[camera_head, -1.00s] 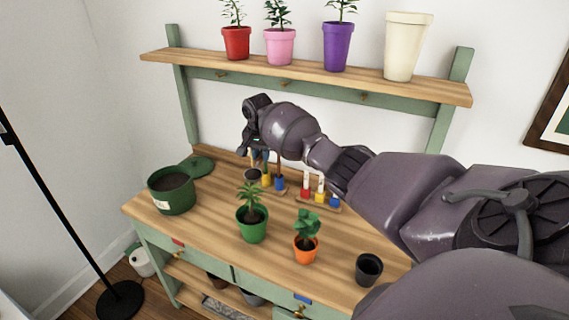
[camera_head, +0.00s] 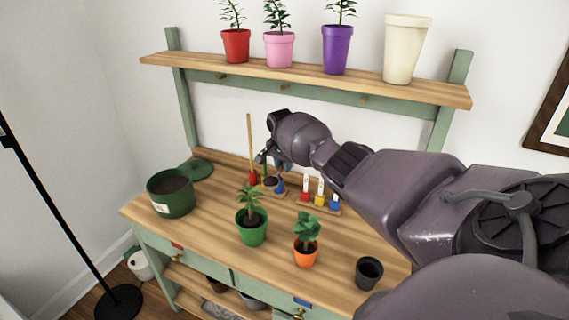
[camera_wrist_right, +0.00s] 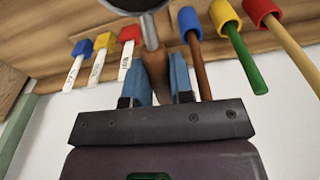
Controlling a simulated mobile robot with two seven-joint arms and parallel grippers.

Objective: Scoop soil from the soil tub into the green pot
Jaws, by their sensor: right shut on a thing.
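The soil tub (camera_head: 171,204) is a dark green bucket of dark soil at the left of the bench, with a small white label. The green pot (camera_head: 251,233) holds a leafy plant and stands upright to its right. My right gripper (camera_head: 268,160) is behind the green pot, near the back of the bench. In the right wrist view, its blue fingers (camera_wrist_right: 160,80) are shut on the wooden handle of a scoop (camera_wrist_right: 155,62). The scoop's dark round bowl (camera_head: 271,183) shows below the gripper, close to the tool rack. My left gripper is not in view.
Coloured-ended tools stand around the scoop, including a tall stick (camera_head: 249,140). White markers (camera_head: 320,192) stand to the right. An orange pot (camera_head: 305,254) and a black pot (camera_head: 369,271) stand in front. A shelf (camera_head: 300,80) with pots hangs above.

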